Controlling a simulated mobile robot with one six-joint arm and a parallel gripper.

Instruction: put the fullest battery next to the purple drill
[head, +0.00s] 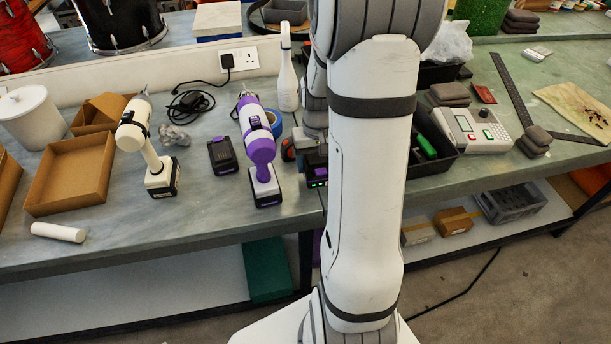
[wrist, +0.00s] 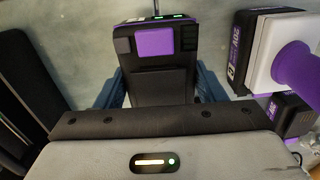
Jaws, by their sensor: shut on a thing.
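The purple and white drill (head: 257,145) stands upright on the bench left of my arm; its base and part of its purple handle (wrist: 298,68) show at the right of the wrist view. My gripper (wrist: 160,88) is shut on a dark battery (wrist: 154,40) with a purple button and green lights on its end. In the head view this battery (head: 318,172) is just right of the drill, partly hidden by my arm. I cannot tell whether it touches the bench. Another dark battery (head: 222,155) lies left of the drill, its charge not readable.
A white drill (head: 158,160) stands further left, near an open cardboard box (head: 72,175). A blue tape roll (head: 273,122) and a white bottle (head: 287,85) are behind the purple drill. A black tray (head: 432,150) is right of my arm.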

